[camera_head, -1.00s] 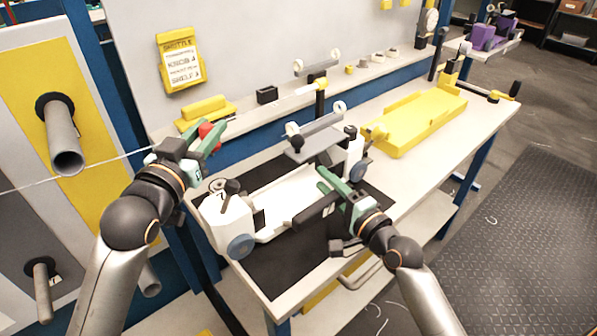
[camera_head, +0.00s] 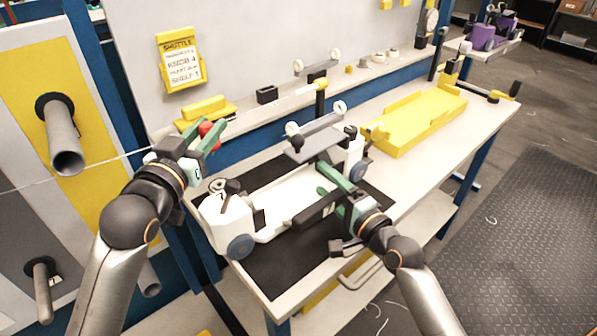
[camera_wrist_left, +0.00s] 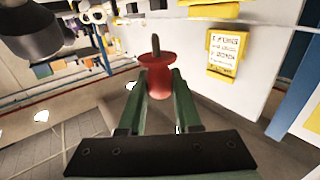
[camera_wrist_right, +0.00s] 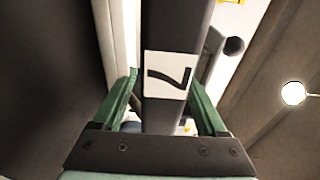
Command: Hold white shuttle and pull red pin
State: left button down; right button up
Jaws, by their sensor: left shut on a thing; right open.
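The white shuttle (camera_head: 228,222) lies on a black mat on the bench, with white end blocks and a pale channel between them. My left gripper (camera_head: 214,137) is shut on the red pin (camera_head: 206,129), up and left of the shuttle. In the left wrist view the pin (camera_wrist_left: 158,75) is a red spool shape with a dark tip, between the green fingers. My right gripper (camera_head: 327,178) is open at the shuttle's near side. In the right wrist view its fingers stand on either side of a dark bar (camera_wrist_right: 172,30) with a white numbered label (camera_wrist_right: 168,75). Contact cannot be told.
A yellow tray (camera_head: 408,130) sits on the bench to the right. A grey bracket with rollers (camera_head: 315,139) stands behind the shuttle. A yellow sign (camera_head: 180,66) hangs on the back panel. A pale thread (camera_head: 75,172) runs left from near my left gripper.

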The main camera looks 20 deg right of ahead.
jog(key=s, duration=0.4)
jog(key=s+d, duration=0.1)
jog(key=s, duration=0.3)
jog(key=s+d, duration=0.1)
jog(key=s, duration=0.2)
jog(key=shift+s+d, duration=0.2)
jog(key=shift+s, duration=0.2)
